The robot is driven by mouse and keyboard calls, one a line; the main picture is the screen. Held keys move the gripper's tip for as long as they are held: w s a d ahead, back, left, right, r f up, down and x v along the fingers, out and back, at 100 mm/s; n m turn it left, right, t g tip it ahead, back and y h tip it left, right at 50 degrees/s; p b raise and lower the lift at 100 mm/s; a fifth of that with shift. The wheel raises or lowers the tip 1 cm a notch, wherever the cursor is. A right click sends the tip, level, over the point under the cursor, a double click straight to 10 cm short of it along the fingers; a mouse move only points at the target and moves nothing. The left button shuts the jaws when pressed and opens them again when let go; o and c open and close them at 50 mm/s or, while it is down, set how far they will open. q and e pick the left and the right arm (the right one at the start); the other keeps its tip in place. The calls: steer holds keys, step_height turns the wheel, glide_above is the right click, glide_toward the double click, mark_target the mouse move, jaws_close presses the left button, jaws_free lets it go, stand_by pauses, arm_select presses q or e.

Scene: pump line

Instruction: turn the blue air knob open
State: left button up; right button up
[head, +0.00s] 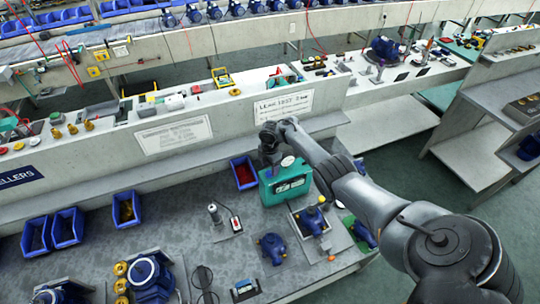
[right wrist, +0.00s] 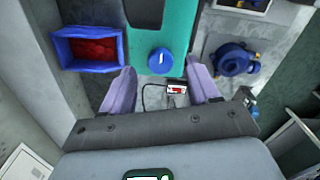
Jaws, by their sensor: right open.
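The blue air knob (right wrist: 160,61) is round with a white mark on top. In the right wrist view it sits on the teal box (right wrist: 182,20). My right gripper (right wrist: 163,70) is open, with its two pale purple fingers apart on either side of the knob in the picture. Nothing is held, and I see no clear contact with the knob. In the head view my right gripper (head: 268,148) is above the back left of the teal box (head: 286,186). I cannot make out the knob clearly there. My left gripper is not in view.
A blue bin (head: 243,172) with red parts stands just left of the teal box. A blue pump part (head: 272,247) and a tray with a blue part (head: 312,222) are in front.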

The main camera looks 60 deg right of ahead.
mark_target(270, 172)
step_height(270, 172, up, 8)
steer(key=p, duration=0.2)
steer(key=shift+f, duration=0.25)
